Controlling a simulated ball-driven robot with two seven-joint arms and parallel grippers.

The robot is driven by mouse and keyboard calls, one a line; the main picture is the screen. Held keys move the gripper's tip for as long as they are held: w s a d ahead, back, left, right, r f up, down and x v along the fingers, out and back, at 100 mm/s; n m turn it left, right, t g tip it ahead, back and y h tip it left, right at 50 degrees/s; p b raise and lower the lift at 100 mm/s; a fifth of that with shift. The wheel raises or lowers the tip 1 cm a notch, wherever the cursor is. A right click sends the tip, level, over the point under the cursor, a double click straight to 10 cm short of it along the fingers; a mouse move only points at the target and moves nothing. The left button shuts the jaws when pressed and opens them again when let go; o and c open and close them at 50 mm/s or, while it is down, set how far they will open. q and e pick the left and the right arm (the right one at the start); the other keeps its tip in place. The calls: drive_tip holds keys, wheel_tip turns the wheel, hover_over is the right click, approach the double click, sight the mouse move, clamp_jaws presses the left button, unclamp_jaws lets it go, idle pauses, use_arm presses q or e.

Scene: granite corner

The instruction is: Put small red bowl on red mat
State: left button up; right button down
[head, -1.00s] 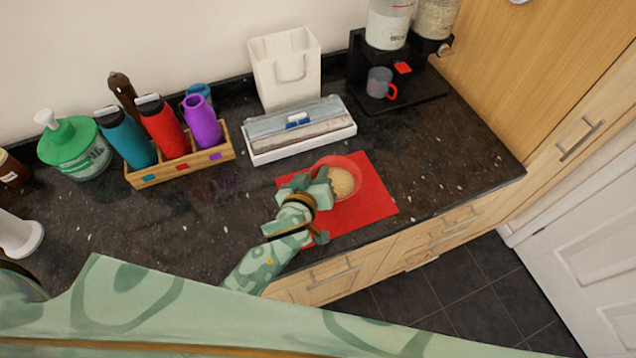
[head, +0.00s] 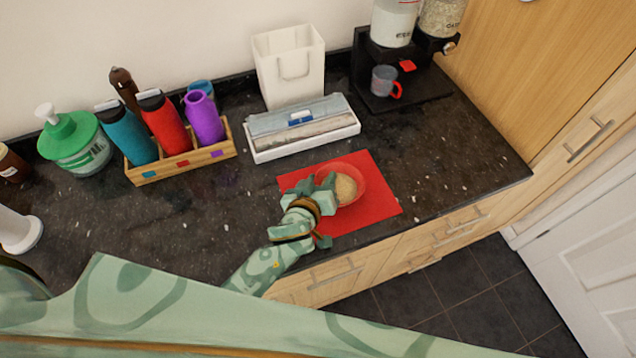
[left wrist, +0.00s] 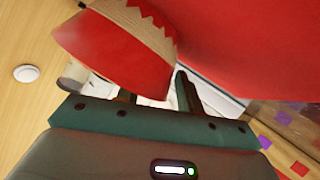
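The small red bowl (head: 357,172), with pale tan contents, sits upright on the red mat (head: 376,213), toward its far side. My left gripper (head: 312,187) is at the bowl's left side, low over the mat, with its fingers spread. It hides part of the near left rim. In the left wrist view the bowl's red wall (left wrist: 115,55) shows close in front of the gripper and covers part of one finger; the other finger stands apart from it. The mat (left wrist: 240,45) fills the upper right there. My right gripper is not in view.
A long white-edged box (head: 302,140) lies just behind the mat, with a white bag (head: 290,70) behind it. A wooden holder (head: 190,166) with bottles stands at the left. A black dispenser (head: 412,90) is at the back right. The counter's front edge runs just in front of the mat.

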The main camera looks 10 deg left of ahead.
use_arm(q)
drive_tip(key=v, duration=1.2)
drive_tip(key=shift+r+p, duration=0.2)
drive_tip(key=shift+p, duration=0.2)
